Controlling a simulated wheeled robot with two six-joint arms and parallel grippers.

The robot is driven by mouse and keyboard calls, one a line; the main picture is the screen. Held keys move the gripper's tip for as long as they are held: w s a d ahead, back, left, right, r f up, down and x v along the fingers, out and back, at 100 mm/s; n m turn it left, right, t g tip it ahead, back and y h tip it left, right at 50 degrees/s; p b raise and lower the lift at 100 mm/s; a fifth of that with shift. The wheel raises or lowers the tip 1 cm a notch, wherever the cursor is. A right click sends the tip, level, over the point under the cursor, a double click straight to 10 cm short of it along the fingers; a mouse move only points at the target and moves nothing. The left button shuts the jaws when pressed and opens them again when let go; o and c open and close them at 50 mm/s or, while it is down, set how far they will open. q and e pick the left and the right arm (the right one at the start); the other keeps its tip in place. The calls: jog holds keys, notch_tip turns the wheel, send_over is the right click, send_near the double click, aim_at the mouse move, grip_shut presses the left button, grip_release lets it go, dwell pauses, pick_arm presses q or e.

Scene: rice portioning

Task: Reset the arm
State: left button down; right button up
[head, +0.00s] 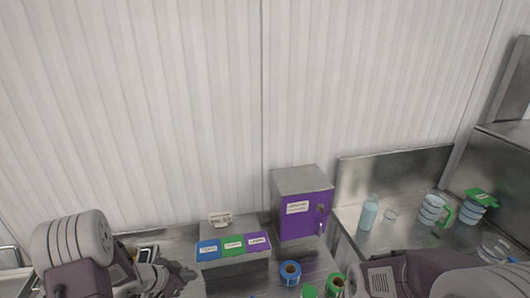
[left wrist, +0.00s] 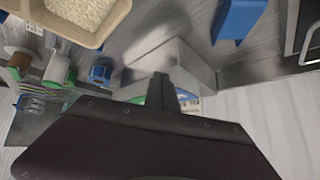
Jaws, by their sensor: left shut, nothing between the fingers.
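My left gripper (head: 188,274) shows at the lower left of the head view, beside the left end of a grey box with blue, green and purple labels (head: 232,262). In the left wrist view its dark fingers (left wrist: 161,88) are together with nothing between them. Part of my right arm shows at the lower right of the head view, but its gripper is out of the picture.
A purple-fronted cabinet (head: 303,214) stands near the ribbed wall. A blue roll (head: 290,272), bottle (head: 368,214) and green-handled jug (head: 432,209) stand on metal counters. The left wrist view shows a beige rice container (left wrist: 117,24) and a blue object (left wrist: 236,20).

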pick_arm(q)
jog(key=w+d+r+n+t+y+b, duration=0.1)
jog(key=d+r+n+t+y+b, duration=0.1)
jog(key=d+r+y+b, duration=0.3)
jog(key=s+f+n+g+b, duration=0.1)
jog(key=s+f+n+g, duration=0.2)
jog(key=s, duration=0.6)
jog(key=s+d+f+n+g+b, duration=0.1)
jog(key=s+f+n+g, duration=0.2)
jog(key=s, duration=0.7)
jog(key=shift+s+n+g+h, duration=0.3)
jog(key=shift+n+g, duration=0.1)
jog(key=shift+g, duration=0.5)
jog(key=shift+d+f, duration=0.1)
